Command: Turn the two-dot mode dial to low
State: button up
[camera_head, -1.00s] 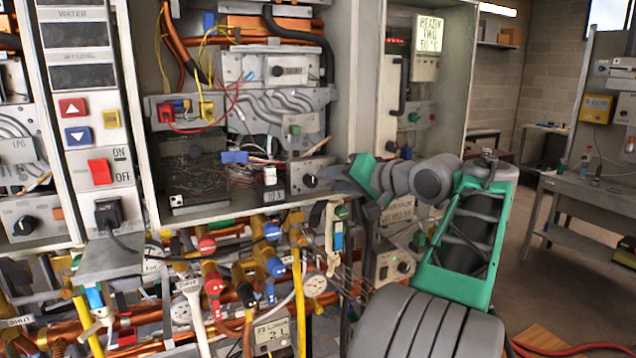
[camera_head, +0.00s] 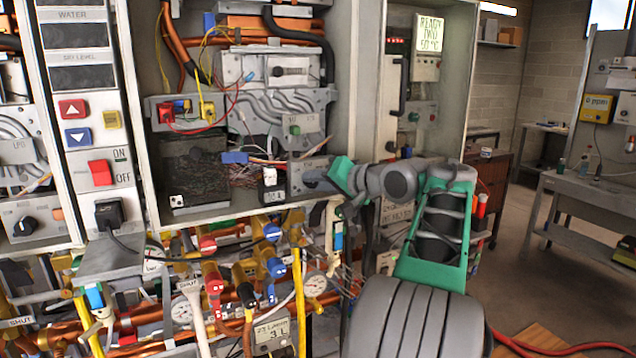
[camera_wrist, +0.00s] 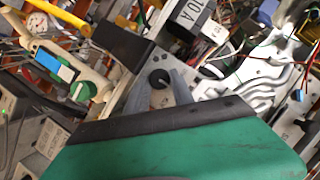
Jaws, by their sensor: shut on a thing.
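The black mode dial (camera_wrist: 160,78) sits on a small grey panel low in the open middle heater. In the wrist view it shows between the two grey fingers of my gripper (camera_wrist: 160,90), which is shut on it. In the head view my green and grey gripper (camera_head: 318,178) reaches in from the right to the panel (camera_head: 298,178) and hides the dial. The dial's dots, its labels and where it points cannot be read.
A black and white block marked 10 A (camera_wrist: 190,14) stands close beside the dial; it also shows in the head view (camera_head: 270,180). Pipes, valves and gauges (camera_head: 315,285) crowd the space below. Another heater's dial (camera_head: 25,227) is at the far left. Open floor lies to the right.

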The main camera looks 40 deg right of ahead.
grip_shut()
jog(key=n+b, duration=0.1)
jog(key=n+g+h+b, duration=0.1)
jog(key=n+h+b, duration=0.1)
jog(key=n+b, duration=0.1)
jog(key=shift+w+a+f, duration=0.1)
jog(key=shift+a, duration=0.15)
jog(key=shift+n+g+h+b, duration=0.5)
jog(key=shift+n+h+b, duration=0.4)
jog(key=shift+b, duration=0.55)
jog(key=o, duration=0.8)
grip_release()
jog(key=shift+r, duration=0.2)
jog(key=shift+c, duration=0.2)
